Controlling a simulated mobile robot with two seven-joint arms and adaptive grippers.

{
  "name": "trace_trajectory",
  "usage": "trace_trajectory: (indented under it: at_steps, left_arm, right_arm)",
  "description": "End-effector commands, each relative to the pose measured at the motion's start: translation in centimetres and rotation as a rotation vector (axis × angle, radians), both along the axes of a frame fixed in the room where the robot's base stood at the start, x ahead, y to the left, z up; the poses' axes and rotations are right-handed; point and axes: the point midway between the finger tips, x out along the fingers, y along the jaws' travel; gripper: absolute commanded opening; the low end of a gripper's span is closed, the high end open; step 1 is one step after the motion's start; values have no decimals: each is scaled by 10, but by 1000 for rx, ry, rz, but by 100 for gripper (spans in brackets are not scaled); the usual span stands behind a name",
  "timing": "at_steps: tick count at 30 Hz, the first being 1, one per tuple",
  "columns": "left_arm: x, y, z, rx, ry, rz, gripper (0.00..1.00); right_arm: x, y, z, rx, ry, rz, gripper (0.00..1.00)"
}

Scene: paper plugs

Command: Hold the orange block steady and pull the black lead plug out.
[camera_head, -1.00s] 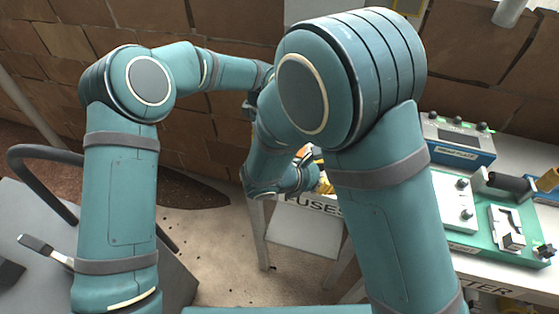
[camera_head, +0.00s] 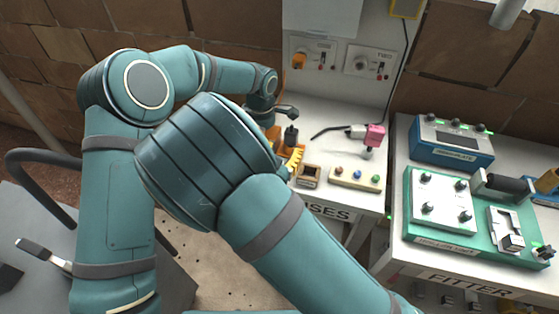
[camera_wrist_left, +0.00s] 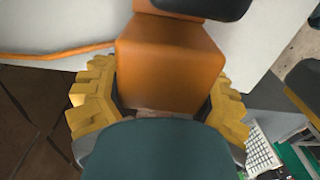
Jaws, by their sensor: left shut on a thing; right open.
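The orange block (camera_wrist_left: 170,65) fills the middle of the left wrist view, between the yellow fingers of my left gripper (camera_wrist_left: 160,105), which is shut on it. A black part (camera_wrist_left: 205,8), seemingly the lead plug, sits at the block's far end, cut off by the top edge.
A pink block (camera_head: 375,136) with a grey plug and black lead stands to the right on the white bench. In front are a small wooden box (camera_head: 308,177) and a strip with coloured buttons (camera_head: 354,178). A green-based instrument board (camera_head: 470,250) is farther right.

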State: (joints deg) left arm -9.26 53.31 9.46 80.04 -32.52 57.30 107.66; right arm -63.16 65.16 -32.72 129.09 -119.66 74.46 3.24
Motion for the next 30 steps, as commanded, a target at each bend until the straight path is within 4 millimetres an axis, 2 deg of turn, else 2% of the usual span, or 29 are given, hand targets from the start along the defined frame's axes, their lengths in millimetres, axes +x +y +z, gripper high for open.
trace_trajectory:
  at_steps: [6, 12, 18, 27, 29, 30]
  left_arm:
    - [0, 0, 0, 0, -1, 0, 23]
    - [0, 0, 0, 0, -1, 0, 23]
    - [0, 0, 0, 0, -1, 0, 23]
    - [0, 0, 0, 0, -1, 0, 23]
    - [0, 0, 0, 0, -1, 0, 23]
    - [0, 0, 0, 0, -1, 0, 23]
  right_arm:
    - [37, -13, 0, 0, 0, -4, 48]
    - [62, -21, 0, 0, 0, -2, 48]
    - [72, -24, 0, 0, 1, -3, 48]
    - [73, -24, 0, 0, 1, -2, 47]
    - [73, -24, 0, 0, 1, -2, 26]
    - [73, -24, 0, 0, 1, -2, 12]
